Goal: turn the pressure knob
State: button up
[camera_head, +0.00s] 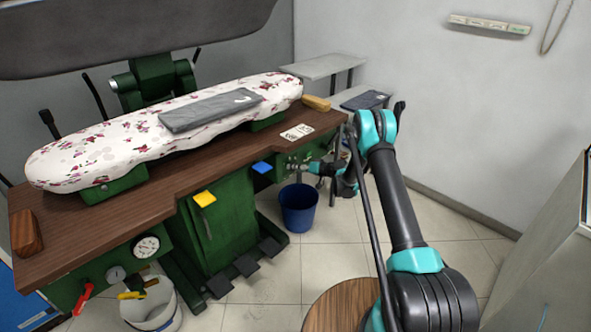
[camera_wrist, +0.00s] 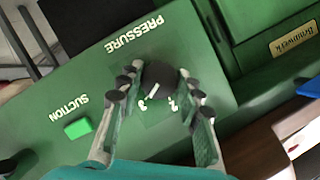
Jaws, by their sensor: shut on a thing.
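The black pressure knob (camera_wrist: 158,79) with a white pointer line sits on a green panel (camera_wrist: 60,85) in the wrist view, below the upside-down label PRESSURE (camera_wrist: 134,34). The fingers of my gripper (camera_wrist: 160,88) lie on its left and right sides, shut on it. White scale marks show just below the knob, partly between the fingers. In the head view my gripper (camera_head: 315,168) reaches the green panel under the right end of the wooden table; the knob is too small to make out there.
A green button (camera_wrist: 77,128) marked SUCTION is on the same panel. A blue bucket (camera_head: 299,210) stands on the floor below my gripper. The press table (camera_head: 190,158) holds a flowered padded board (camera_head: 75,160) with folded grey cloth. A round wooden top (camera_head: 338,310) is near my arm.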

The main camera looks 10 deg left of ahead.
jog(key=o, duration=1.2)
jog(key=shift+c, duration=0.2)
jog(key=shift+d, duration=0.1)
jog(key=v, duration=1.2)
